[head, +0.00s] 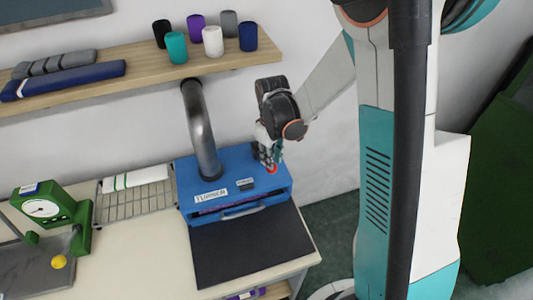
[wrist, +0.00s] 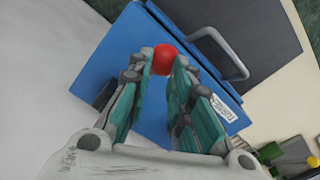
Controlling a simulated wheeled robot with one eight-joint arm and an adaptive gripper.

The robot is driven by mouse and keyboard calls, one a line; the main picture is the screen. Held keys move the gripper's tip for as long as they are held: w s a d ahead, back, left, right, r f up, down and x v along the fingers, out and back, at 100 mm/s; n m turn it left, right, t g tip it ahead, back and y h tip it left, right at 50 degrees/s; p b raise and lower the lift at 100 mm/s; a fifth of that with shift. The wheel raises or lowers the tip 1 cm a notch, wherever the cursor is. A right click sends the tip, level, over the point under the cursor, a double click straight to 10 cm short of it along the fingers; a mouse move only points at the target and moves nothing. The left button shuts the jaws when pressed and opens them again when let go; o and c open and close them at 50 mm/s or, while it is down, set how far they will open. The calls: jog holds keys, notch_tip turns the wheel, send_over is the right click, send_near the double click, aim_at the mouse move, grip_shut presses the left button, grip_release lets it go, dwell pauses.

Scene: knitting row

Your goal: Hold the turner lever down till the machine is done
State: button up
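The turner (head: 235,180) is a blue box-shaped machine on the table, with a "TURNER" label on its front. Its red lever knob (head: 271,169) is at the right of its top in the head view. My gripper (head: 271,160) points down right at the knob. In the wrist view my gripper (wrist: 164,62) has its two fingers apart, with the red knob (wrist: 163,59) between or just beyond the tips. I cannot tell whether the fingers touch it. The lever's shaft is hidden, so how far down it is does not show.
A dark mat (head: 250,248) lies in front. A wire rack (head: 135,197) and a green scale (head: 45,208) stand to the left.

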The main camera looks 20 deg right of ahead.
jog(key=shift+s+f+b, duration=0.15)
jog(key=shift+f+b, duration=0.7)
jog(key=shift+f, duration=0.1)
jog(key=shift+s+f+b, duration=0.15)
jog(key=shift+f+b, duration=0.65)
jog(key=shift+f, duration=0.1)
jog(key=shift+r, duration=0.2)
dwell(0.9)
notch_tip(320, 180, up, 13)
jog(key=p, duration=0.8)
dwell(0.6)
dwell(0.4)
jog(key=s+f+m+t+b, duration=0.2)
jog(key=s+m+t+b, duration=0.1)
jog(key=s+b, duration=0.5)
jog(key=s+f+m+t+b, duration=0.3)
jog(key=s+b, duration=0.5)
jog(key=b, duration=0.5)
jog(key=shift+s+f+t, duration=0.15)
jog(key=shift+s+t, duration=0.25)
jog(key=shift+t, duration=0.2)
